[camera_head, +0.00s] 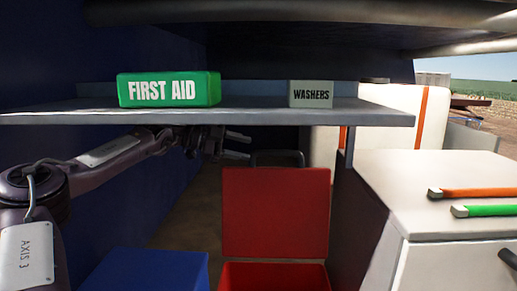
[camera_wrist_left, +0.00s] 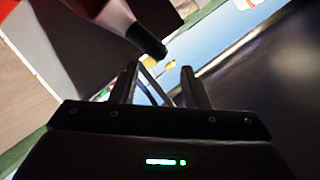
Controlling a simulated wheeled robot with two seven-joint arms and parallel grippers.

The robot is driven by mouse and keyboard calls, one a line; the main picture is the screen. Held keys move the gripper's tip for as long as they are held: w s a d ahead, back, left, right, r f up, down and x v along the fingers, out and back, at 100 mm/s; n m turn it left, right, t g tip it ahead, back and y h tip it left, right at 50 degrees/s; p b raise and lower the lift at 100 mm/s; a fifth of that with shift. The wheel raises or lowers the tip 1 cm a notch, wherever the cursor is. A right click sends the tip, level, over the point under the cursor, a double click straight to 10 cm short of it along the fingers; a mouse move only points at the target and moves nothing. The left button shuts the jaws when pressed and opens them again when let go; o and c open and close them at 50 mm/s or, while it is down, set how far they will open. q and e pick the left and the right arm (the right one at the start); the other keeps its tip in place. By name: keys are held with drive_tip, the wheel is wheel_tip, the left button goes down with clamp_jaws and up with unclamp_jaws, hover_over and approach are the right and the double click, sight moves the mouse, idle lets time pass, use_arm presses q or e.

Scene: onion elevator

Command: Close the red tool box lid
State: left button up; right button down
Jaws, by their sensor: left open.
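The red tool box (camera_head: 273,278) stands low at the bottom centre of the head view, cut off by the lower edge. Its red lid (camera_head: 275,212) stands up, open, behind the box, with a dark handle (camera_head: 277,154) above the lid's top edge. My left gripper (camera_head: 242,145) is open and empty, under the shelf, up and left of the lid, apart from it in the picture. Its two fingers also show in the left wrist view (camera_wrist_left: 160,84), with nothing seen between them. My right gripper is not in view.
A grey shelf (camera_head: 250,116) with a green first aid box (camera_head: 168,90) and a washers box (camera_head: 311,94) runs above my left arm. A blue box (camera_head: 147,270) is left of the tool box. A white cabinet (camera_head: 430,195) with orange- and green-handled tools stands right.

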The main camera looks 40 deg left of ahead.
sight(261, 151)
use_arm(q)
drive_tip(key=shift+w+d+f+p, duration=0.15)
drive_tip(key=shift+w+d+p, duration=0.35)
drive_tip(key=shift+w+d, duration=0.45)
drive_tip(key=p+x, duration=0.1)
drive_tip(key=x, duration=0.3)
drive_tip(key=shift+w+f+p, duration=0.15)
drive_tip(key=shift+f+p, duration=0.05)
drive_tip(key=shift+p, duration=0.1)
drive_tip(key=shift+w+d+f, duration=0.15)
drive_tip(key=shift+w+d, duration=0.15)
drive_tip(key=shift+d, duration=0.05)
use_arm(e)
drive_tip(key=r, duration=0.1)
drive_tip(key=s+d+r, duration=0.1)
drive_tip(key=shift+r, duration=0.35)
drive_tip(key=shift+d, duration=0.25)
use_arm(q)
clamp_jaws()
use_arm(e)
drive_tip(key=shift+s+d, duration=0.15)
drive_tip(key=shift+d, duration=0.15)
